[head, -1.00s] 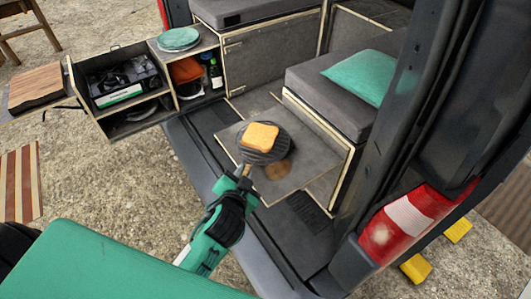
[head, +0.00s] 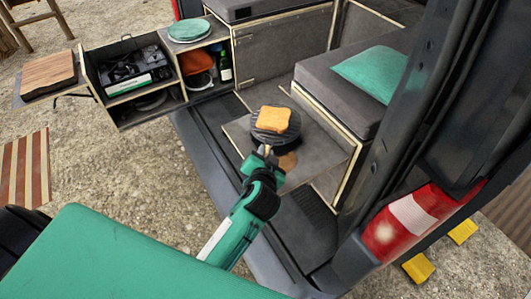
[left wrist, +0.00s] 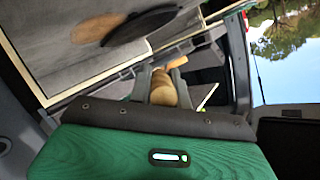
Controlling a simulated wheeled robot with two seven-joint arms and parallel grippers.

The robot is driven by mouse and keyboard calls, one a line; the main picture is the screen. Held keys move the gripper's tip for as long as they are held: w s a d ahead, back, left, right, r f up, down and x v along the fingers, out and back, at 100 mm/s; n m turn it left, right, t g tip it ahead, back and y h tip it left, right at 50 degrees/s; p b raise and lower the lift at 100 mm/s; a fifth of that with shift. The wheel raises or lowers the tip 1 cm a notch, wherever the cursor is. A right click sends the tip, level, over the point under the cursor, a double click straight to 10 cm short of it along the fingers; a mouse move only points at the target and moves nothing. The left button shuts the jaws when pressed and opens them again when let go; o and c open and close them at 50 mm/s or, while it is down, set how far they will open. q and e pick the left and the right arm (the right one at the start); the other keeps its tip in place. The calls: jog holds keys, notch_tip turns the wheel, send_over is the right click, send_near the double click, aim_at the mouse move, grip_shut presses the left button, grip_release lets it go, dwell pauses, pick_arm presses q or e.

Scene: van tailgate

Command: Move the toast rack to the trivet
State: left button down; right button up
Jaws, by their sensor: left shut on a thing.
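The toast rack (head: 259,130) is a dark round plate with a slice of toast (head: 272,119) on it, over the grey board at the van's rear. My left gripper (head: 267,152) is shut on its handle on the near side. The left wrist view shows the tan handle (left wrist: 163,90) between the fingers. A tan round disc, apparently the trivet (head: 287,161), lies on the board just right of and nearer than the rack. The disc also shows in the left wrist view (left wrist: 95,28), partly covered by a dark round shape. I cannot tell the rack's height above the board.
The grey board (head: 315,165) is bare at its right end. A bench with a green cushion (head: 373,73) stands behind it. At the left is an open box with a stove (head: 130,72) and a shelf with plates (head: 190,30). The van's door pillar (head: 412,120) rises at the right.

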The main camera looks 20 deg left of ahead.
pick_arm(q)
notch_tip(320, 180, down, 2)
jog(key=shift+f+b, duration=0.1)
jog(key=shift+b, duration=0.7)
jog(key=shift+f+b, duration=0.95)
jog(key=shift+f, duration=0.35)
jog(key=c, duration=1.2)
grip_release()
jog(key=shift+c, duration=0.2)
jog(key=shift+s, duration=0.1)
